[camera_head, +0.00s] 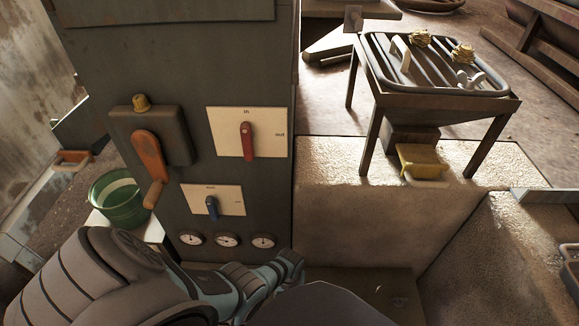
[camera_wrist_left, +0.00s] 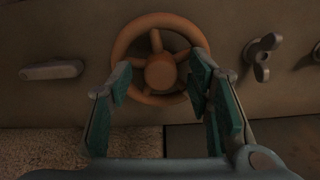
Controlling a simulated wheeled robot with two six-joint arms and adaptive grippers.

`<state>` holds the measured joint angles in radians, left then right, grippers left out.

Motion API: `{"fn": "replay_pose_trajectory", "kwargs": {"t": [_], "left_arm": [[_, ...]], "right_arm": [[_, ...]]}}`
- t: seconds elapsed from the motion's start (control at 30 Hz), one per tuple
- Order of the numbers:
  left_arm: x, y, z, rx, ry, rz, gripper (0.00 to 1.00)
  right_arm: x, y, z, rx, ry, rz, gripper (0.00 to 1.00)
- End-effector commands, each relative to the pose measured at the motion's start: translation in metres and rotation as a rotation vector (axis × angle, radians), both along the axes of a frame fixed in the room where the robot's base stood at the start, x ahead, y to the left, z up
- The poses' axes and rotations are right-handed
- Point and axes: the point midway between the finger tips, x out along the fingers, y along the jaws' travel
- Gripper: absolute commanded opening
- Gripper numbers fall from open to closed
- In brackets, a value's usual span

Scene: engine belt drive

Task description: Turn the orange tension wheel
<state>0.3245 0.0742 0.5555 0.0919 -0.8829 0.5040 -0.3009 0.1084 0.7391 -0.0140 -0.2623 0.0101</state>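The orange tension wheel (camera_wrist_left: 158,72) shows in the left wrist view, a round spoked handwheel with a central hub on a dark panel. My left gripper (camera_wrist_left: 161,80) is open in front of it, one finger on each side of the hub. The fingertips overlap the lower rim in the picture; I cannot tell whether they touch it. In the head view, the wheel is not visible and my left arm reaches in from the lower left, its fingers not clearly seen. My right gripper is in neither view.
A wing-shaped knob (camera_wrist_left: 263,56) is right of the wheel and a grey handle (camera_wrist_left: 52,70) left. In the head view, the cabinet has an orange crank (camera_head: 149,160), a red lever (camera_head: 247,141), a blue lever (camera_head: 212,207) and gauges (camera_head: 227,240). A green bucket (camera_head: 119,204) stands left.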

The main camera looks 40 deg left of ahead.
Motion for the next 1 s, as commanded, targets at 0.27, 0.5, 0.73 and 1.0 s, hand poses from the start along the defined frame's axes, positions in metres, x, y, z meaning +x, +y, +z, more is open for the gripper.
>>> {"fn": "replay_pose_trajectory", "kwargs": {"t": [0.27, 0.5, 0.73, 1.0], "left_arm": [[0.001, 0.001, 0.005, 0.0, -0.002, 0.001, 0.46], [0.001, 0.001, 0.043, 0.001, -0.004, 0.0, 0.46], [0.0, 0.0, 0.1, 0.001, -0.001, 0.0, 0.46], [0.0, 0.0, 0.12, -0.001, 0.001, 0.0, 0.46]], "right_arm": [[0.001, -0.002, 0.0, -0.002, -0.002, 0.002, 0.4], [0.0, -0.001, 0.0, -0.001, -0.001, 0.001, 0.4], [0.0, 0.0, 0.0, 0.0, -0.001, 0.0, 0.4], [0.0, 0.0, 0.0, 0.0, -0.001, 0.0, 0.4]]}}
